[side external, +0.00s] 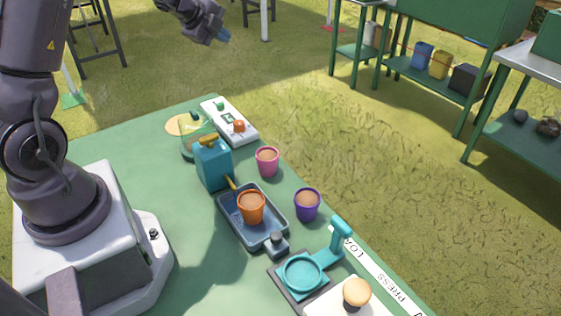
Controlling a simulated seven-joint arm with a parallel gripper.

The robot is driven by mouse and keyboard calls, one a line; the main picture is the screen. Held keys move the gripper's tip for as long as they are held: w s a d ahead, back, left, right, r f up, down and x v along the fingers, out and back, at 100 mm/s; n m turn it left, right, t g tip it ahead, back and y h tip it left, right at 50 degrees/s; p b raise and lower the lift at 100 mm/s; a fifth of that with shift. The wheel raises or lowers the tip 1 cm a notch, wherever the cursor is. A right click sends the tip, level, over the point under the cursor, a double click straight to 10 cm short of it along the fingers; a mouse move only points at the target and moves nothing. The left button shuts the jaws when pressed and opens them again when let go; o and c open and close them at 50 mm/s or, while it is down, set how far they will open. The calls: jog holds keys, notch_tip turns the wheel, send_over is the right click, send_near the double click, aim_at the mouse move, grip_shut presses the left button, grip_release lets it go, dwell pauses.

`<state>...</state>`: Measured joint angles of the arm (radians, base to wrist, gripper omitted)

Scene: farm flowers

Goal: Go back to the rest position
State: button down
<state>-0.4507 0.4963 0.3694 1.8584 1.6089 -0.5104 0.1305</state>
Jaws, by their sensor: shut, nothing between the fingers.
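My gripper (222,37) is at the top of the side external view, raised high above the far end of the green table (130,130). Its fingers look closed and hold nothing. It is well apart from everything on the table. My arm's base stands on the left part of the table, and the middle of the arm runs out of the top of the picture.
An orange pot (251,208) stands in a grey tray (277,213). A pink pot (267,161), a purple pot (307,204), a teal can (213,165), a white control box (229,121) and a teal press (303,274) stand nearby. Grass lies beyond.

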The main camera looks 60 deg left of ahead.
notch_tip(320, 180, up, 6)
jog(key=s+d+n+y, duration=0.2)
jog(key=s+n+y, duration=0.15)
jog(key=n, duration=0.35)
jog(key=s+d+r+n+g+h, duration=0.1)
jog(key=s+d+r+n+h, duration=0.1)
jog(key=s+d, duration=0.7)
jog(key=s+d+r+n+g+h, duration=0.2)
jog(key=s+d+n, duration=0.3)
jog(key=d, duration=1.4)
jog(key=shift+s+r+g+h, duration=0.4)
jog(key=shift+s+h, duration=0.45)
jog(key=shift+s, duration=1.2)
